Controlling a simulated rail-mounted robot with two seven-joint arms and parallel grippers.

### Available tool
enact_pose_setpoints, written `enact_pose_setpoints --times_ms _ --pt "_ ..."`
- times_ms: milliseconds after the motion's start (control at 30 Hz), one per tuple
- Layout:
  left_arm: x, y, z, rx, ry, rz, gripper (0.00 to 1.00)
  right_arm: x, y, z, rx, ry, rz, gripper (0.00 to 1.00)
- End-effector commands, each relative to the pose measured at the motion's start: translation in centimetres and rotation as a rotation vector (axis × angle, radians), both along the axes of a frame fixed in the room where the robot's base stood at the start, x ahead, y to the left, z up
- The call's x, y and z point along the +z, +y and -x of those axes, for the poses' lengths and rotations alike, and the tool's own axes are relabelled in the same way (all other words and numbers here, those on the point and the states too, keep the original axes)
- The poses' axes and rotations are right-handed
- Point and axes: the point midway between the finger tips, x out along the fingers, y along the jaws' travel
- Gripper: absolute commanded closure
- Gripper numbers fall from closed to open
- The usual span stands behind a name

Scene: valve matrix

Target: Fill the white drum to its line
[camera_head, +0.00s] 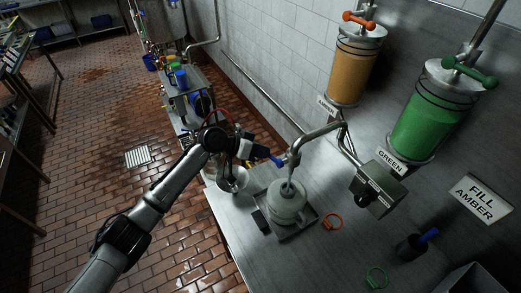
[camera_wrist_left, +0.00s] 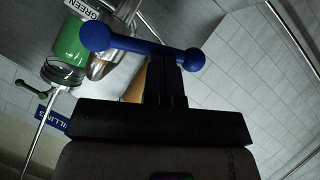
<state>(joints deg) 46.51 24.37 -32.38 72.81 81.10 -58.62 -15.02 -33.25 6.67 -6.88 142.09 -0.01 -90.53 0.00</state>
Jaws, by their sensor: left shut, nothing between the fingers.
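The white drum (camera_head: 287,204) stands on a dark square tray (camera_head: 303,226) on the steel counter, under the bent metal spout (camera_head: 318,131). Its fill line and liquid level cannot be made out. A blue valve handle (camera_head: 274,161) sits on the left side of the spout. My left gripper (camera_head: 257,153) is shut and empty beside this handle. In the left wrist view the blue T-shaped handle (camera_wrist_left: 140,45) lies just beyond the fingertips (camera_wrist_left: 166,78); contact cannot be told. My right gripper is not in view.
An amber tank (camera_head: 352,72) with an orange handle (camera_head: 361,21) and a green tank (camera_head: 434,121) with a green handle (camera_head: 469,70) hang on the wall. A sign (camera_head: 481,201) reads FILL AMBER. An orange ring (camera_head: 332,221) and a green ring (camera_head: 376,277) lie on the counter.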

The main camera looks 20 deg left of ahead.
Motion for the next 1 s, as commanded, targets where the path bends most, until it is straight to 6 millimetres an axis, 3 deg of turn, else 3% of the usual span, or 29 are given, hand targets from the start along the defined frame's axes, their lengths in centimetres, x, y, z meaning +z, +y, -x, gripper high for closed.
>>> enact_pose_setpoints --times_ms 33,400,1000 --pt "-0.8 -0.1 0.0 0.001 0.03 0.029 1.0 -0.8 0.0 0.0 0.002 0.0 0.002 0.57" --pt "-2.2 -0.3 0.3 -0.001 0.191 0.197 1.0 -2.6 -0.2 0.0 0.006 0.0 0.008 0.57" --pt "-2.5 -0.4 0.4 0.0 0.256 0.265 1.0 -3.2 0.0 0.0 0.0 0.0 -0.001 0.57"
